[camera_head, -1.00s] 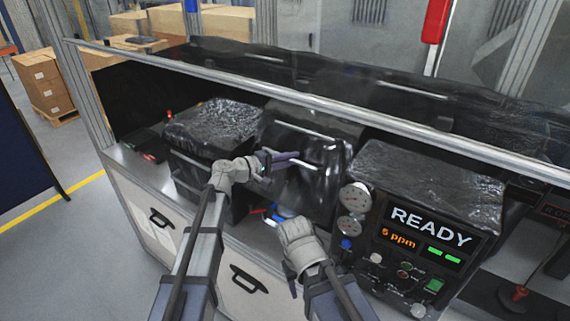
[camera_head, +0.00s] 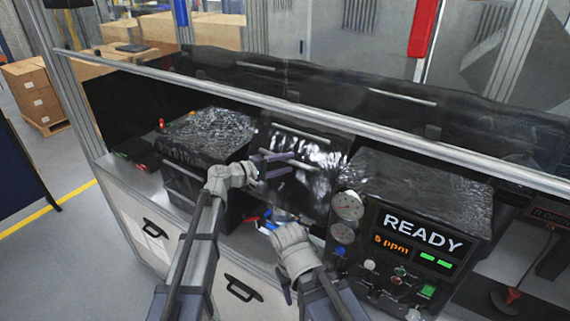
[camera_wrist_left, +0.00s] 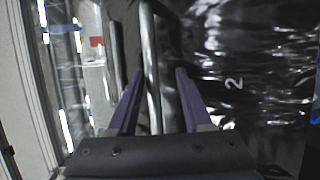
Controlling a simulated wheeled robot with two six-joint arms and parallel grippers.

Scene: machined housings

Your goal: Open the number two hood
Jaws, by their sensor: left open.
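The number two hood is a glossy black panel (camera_head: 318,178) in the middle of the bench in the head view. In the left wrist view its dark face (camera_wrist_left: 255,60) carries a pale "2". A silver bar handle (camera_wrist_left: 152,65) runs upright in the left wrist view, with its lower end between my left fingers. My left gripper (camera_head: 292,163) is open in front of the hood; its purple fingers (camera_wrist_left: 158,85) lie on either side of the bar and are not closed on it. My right gripper (camera_head: 287,290) hangs low at the bench front; its jaws are unclear.
A black box (camera_head: 205,140) stands left of the hood. A unit with gauges and a READY display (camera_head: 425,232) stands right. Small red and blue parts (camera_head: 262,221) lie below my left gripper.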

